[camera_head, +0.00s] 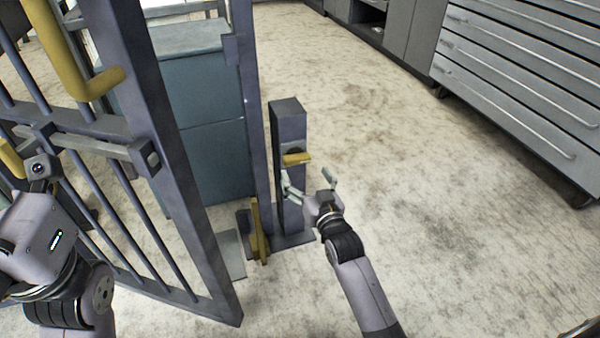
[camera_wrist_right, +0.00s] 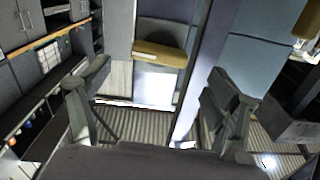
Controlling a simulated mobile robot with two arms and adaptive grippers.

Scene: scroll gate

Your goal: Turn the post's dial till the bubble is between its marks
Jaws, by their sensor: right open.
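The short dark post (camera_head: 288,122) stands on a base plate to the right of the gate. Its dial has a yellow bar (camera_head: 297,158) on the face toward the right. In the right wrist view the yellow bar (camera_wrist_right: 160,55) lies across the dark round dial (camera_wrist_right: 166,33). My right gripper (camera_head: 311,182) is open and empty, just below and in front of the dial, with its fingers apart and not touching the bar. I cannot make out the bubble or its marks. My left gripper (camera_head: 38,205) is at the left edge by the gate; its fingers are hidden.
The barred gate (camera_head: 185,190) with a yellow bent handle (camera_head: 85,75) stands at the left, near my left arm. A taller upright (camera_head: 254,130) and a yellow piece (camera_head: 260,235) are beside the post. Grey drawers (camera_head: 520,75) line the upper right.

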